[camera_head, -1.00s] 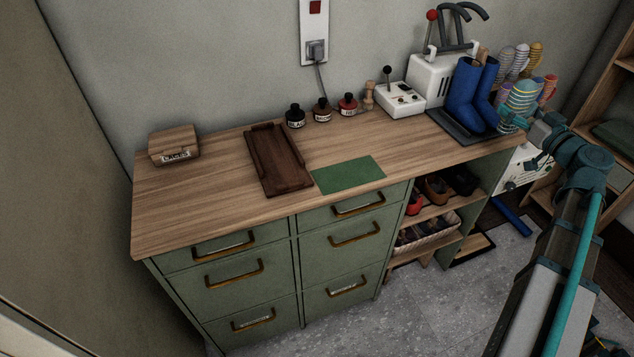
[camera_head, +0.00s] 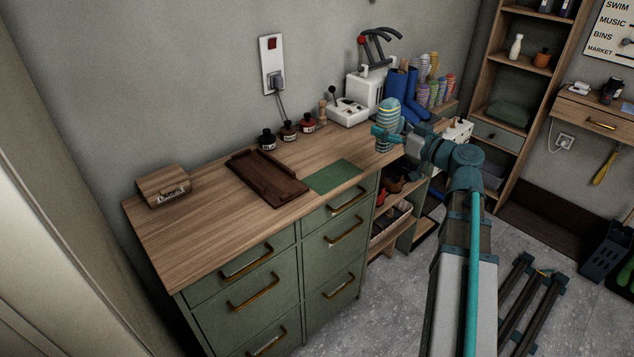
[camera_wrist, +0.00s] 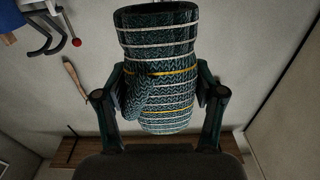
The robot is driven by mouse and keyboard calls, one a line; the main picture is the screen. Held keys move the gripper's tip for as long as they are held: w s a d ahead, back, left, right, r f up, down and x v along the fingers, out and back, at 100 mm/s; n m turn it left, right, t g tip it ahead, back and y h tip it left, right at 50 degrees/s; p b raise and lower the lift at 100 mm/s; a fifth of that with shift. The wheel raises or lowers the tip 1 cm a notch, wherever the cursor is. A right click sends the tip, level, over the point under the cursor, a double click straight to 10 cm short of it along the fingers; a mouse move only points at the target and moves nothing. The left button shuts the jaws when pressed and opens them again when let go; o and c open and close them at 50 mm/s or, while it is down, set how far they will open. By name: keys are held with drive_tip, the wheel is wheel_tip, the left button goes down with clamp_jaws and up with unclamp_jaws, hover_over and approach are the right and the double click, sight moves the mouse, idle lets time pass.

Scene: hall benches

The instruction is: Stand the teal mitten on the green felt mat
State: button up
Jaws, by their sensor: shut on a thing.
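The teal mitten (camera_head: 388,112), knitted with white and yellow stripes, is held upright by my gripper (camera_head: 388,137) over the right part of the bench top, in front of the blue boots. In the wrist view the mitten (camera_wrist: 158,75) fills the space between the two fingers of my gripper (camera_wrist: 160,98), which touch its sides. The green felt mat (camera_head: 335,176) lies flat and bare near the bench's front edge, to the left of the mitten. The mitten and mat are apart.
A dark wooden tray (camera_head: 266,180) lies left of the mat. Several small bottles (camera_head: 288,132) stand behind it. A white switch box (camera_head: 347,112), blue boots (camera_head: 402,95) and several striped mittens (camera_head: 433,82) stand at the right back. A wooden box (camera_head: 163,186) sits far left.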

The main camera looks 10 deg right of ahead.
drive_tip(key=w+a+f+p, duration=0.1)
drive_tip(key=w+a+f, duration=0.1)
drive_tip(key=a+f, duration=0.1)
drive_tip(key=w+a+f+p, duration=0.1)
drive_tip(key=w+a+f, duration=0.2)
drive_tip(key=a, duration=0.2)
drive_tip(key=w+a+f+p, duration=0.1)
drive_tip(key=w+a+f, duration=0.1)
drive_tip(key=a+f, duration=0.2)
drive_tip(key=shift+w, duration=0.15)
drive_tip(key=shift+f, duration=1.6)
drive_tip(key=shift+f, duration=0.2)
drive_tip(key=o, duration=1.1)
drive_tip(key=shift+r, duration=0.2)
